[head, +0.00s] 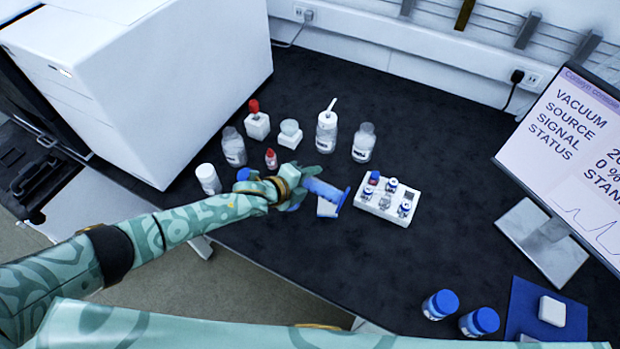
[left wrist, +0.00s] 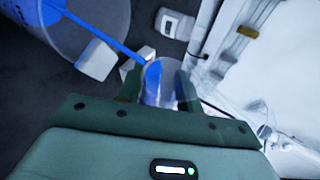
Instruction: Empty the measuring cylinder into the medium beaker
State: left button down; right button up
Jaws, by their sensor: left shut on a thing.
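My left gripper (head: 286,188) is shut on the measuring cylinder (head: 324,190), which is tipped far over above the bench, its blue disc-like end to the right of the gripper. In the left wrist view, my left gripper (left wrist: 157,88) has a clear body with blue in it between its fingers. A big round see-through shape with blue (left wrist: 85,25) fills the upper left there, cut off by the edge; I cannot tell if it is a beaker or part of the cylinder. The medium beaker cannot be made out surely in the head view. My right gripper is not in view.
A white vial rack (head: 375,210) stands just right of the cylinder. Several bottles, including a white wash bottle (head: 326,132), stand behind the gripper. Blue-capped bottles (head: 480,321) and a monitor (head: 575,140) are at the right.

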pick_arm(q)
jog(key=shift+h, duration=0.3)
jog(key=shift+a+n+b, duration=0.1)
jog(key=shift+n+b, duration=0.3)
jog(key=shift+r+h, duration=0.1)
jog(key=shift+h, duration=0.2)
jog(key=shift+r+n+h+b, duration=0.15)
jog(key=shift+n+h+b, duration=0.15)
jog(key=shift+n+b, duration=0.1)
jog(key=shift+w, duration=0.1)
jog(key=shift+r, duration=0.1)
